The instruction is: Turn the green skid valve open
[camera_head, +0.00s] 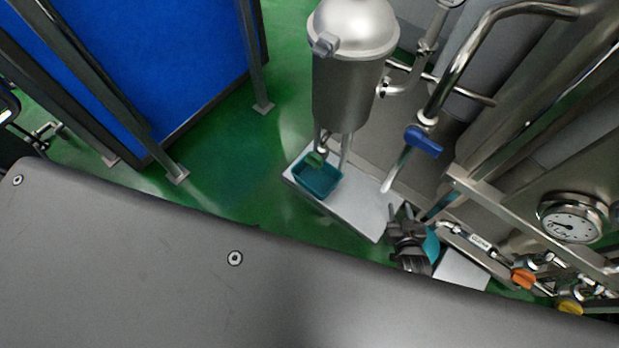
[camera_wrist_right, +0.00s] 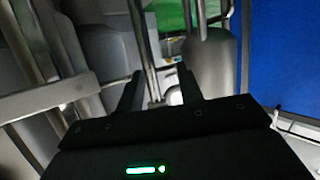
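A small green valve handle (camera_head: 314,159) sits under the steel vessel (camera_head: 345,85), just above a teal tray (camera_head: 318,178), in the head view. My right gripper (camera_head: 408,238) is low and right of that tray, clear of the green handle. In the right wrist view my right gripper (camera_wrist_right: 160,88) has its two dark fingers apart, with nothing held between them. A steel pipe shows beyond the fingers. I cannot make out the green handle in the wrist view. My left gripper is not seen.
A blue valve handle (camera_head: 423,141) is on the pipe right of the vessel. Orange (camera_head: 522,278) and yellow (camera_head: 570,307) handles and a round gauge (camera_head: 569,218) are at right. A blue panel (camera_head: 150,60) with steel posts stands left. Green floor (camera_head: 225,150) lies between.

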